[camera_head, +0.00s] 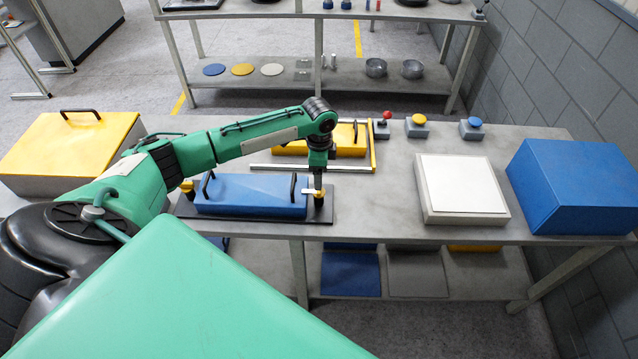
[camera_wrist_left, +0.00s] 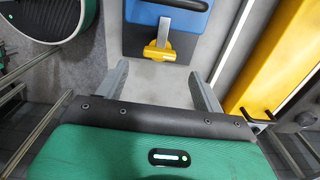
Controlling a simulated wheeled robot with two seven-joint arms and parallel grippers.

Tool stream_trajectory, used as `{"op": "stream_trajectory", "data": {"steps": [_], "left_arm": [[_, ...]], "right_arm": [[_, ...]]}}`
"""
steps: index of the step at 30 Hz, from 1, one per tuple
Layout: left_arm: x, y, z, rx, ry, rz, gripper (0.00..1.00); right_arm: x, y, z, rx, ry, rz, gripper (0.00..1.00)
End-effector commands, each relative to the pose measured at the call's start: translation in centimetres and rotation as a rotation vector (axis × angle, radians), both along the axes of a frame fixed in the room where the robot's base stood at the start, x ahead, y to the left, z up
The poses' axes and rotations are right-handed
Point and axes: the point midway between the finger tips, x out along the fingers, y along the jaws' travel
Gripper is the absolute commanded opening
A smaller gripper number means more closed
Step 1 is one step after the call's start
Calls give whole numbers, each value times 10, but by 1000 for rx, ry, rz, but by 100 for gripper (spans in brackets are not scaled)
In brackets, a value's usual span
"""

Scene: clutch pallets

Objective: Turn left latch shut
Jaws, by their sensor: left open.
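A blue case (camera_head: 250,194) with two black handles lies on a dark base plate (camera_head: 325,214) on the table. A yellow latch (camera_head: 319,195) stands at its right end, and another yellow latch (camera_head: 187,187) at its left end. My left gripper (camera_head: 318,182) points down at the right-end latch. In the left wrist view its two fingers (camera_wrist_left: 162,92) are apart and empty. That latch (camera_wrist_left: 158,53) shows just beyond the fingertips, its grey bar reaching to the edge of the blue case (camera_wrist_left: 168,18). My right gripper is out of view.
A yellow case (camera_head: 345,140) in a metal frame lies behind the blue one. A white-topped box (camera_head: 460,186), a blue box (camera_head: 580,185) and several buttons stand to the right. A large yellow box (camera_head: 65,150) is at left. Table between case and white-topped box is clear.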

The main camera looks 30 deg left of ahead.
Motion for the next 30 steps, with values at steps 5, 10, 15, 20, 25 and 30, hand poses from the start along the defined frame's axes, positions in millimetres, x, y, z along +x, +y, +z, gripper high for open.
{"op": "stream_trajectory", "data": {"steps": [5, 10, 15, 20, 25, 30], "left_arm": [[1, 0, 38, 0, -4, -1, 69], [1, 0, 65, 0, -2, 1, 69], [0, 0, 77, 0, 0, 0, 69], [0, 0, 78, 0, 0, 0, 69], [0, 0, 78, 0, 0, 0, 69], [0, 0, 78, 1, 1, 0, 69]], "right_arm": [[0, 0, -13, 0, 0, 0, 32], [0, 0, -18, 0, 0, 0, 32], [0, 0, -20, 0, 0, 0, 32], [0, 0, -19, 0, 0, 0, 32], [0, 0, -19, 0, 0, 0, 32], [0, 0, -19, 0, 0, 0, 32]]}}
